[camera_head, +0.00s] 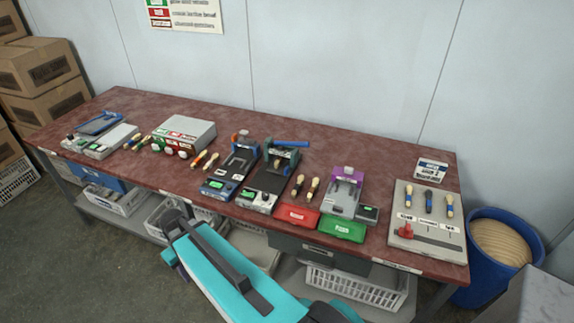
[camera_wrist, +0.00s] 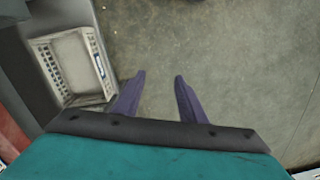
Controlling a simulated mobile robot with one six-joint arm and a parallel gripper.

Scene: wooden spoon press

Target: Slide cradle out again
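Two small presses stand side by side at the middle of the table. One is a dark press with an orange knob (camera_head: 232,170). The other is a press with a blue lever (camera_head: 291,143), and its dark bed with a pale front box carries a green display. A cradle cannot be told apart clearly at this size. My gripper is in front of the table, away from both presses. In the wrist view its two purple fingers (camera_wrist: 157,94) are spread with only bare floor between them, so it is open and empty.
Red (camera_head: 298,217) and green (camera_head: 343,228) trays lie right of the presses by a grey-purple device (camera_head: 345,190). A grey board with handles (camera_head: 404,192) is at the right end, near a blue bin (camera_head: 487,275). White crates (camera_wrist: 74,66) stand under the table.

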